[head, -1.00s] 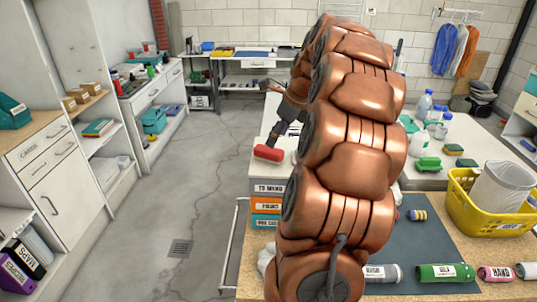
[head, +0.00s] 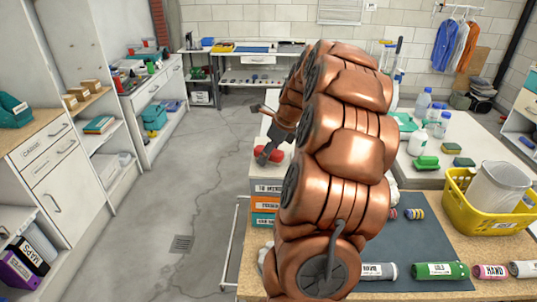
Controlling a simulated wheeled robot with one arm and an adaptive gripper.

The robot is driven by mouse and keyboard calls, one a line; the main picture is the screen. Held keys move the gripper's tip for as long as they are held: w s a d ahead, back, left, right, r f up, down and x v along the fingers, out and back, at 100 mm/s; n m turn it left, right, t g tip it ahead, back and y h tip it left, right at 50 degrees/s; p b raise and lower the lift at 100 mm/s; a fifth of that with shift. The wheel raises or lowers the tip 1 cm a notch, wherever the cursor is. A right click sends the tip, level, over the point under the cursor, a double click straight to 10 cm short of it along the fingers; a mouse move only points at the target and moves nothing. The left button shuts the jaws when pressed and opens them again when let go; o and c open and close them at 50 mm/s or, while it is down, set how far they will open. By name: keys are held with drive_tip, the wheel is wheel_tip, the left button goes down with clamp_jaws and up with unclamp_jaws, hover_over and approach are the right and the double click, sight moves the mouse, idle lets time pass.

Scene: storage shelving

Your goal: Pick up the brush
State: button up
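My gripper (head: 267,155) is small in the head view, over the top of the white drawer unit at the left end of the workbench. Its dark fingers overlap a red object (head: 276,154) there, and I cannot tell whether they touch it. The red object is partly hidden and too small to identify. A green item with a pale underside, which looks like a scrubbing brush (head: 426,162), lies on the white table at right, well away from the gripper. Whether the gripper is open or shut does not show. My arm hides the middle of the scene.
The drawer unit (head: 265,187) has labelled fronts. White bottles (head: 419,143) and sponges (head: 464,162) stand near the green item. A yellow basket (head: 462,212) and several rolled items (head: 441,270) are on the workbench. The floor (head: 205,195) at left is clear.

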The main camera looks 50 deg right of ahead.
clamp_jaws()
drive_tip(key=shift+r+b, duration=0.8)
drive_tip(key=shift+r, duration=0.8)
drive_tip(key=shift+s+r, duration=0.15)
drive_tip(key=shift+r, duration=0.05)
drive_tip(key=s+a+r+b, duration=0.1)
drive_tip(key=s+a+b, duration=0.3)
drive_tip(key=s, duration=0.9)
drive_tip(key=a, duration=0.3)
drive_tip(key=shift+s+a+r+b, duration=0.25)
drive_tip(key=shift+s+a+b, duration=0.05)
drive_tip(key=shift+s+a, duration=0.1)
